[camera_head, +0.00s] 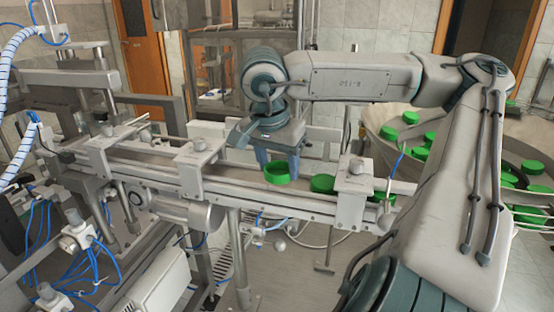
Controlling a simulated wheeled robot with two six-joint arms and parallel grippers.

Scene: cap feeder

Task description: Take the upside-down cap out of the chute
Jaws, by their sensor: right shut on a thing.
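A green cap (278,173) with its hollow side up sits at the chute (235,187), below my right gripper (278,163). The gripper points down from the end of my right arm, and its fingers are shut on this cap. The fingertips partly cover the cap's far rim. I cannot tell whether the cap touches the chute floor. Another green cap (322,184) lies in the chute just to the right, with its closed top up. My left gripper is not in view.
A round feeder bowl (375,128) with several green caps stands at the right. Metal brackets (353,182) straddle the chute on both sides of the gripper. Machinery with blue hoses fills the left.

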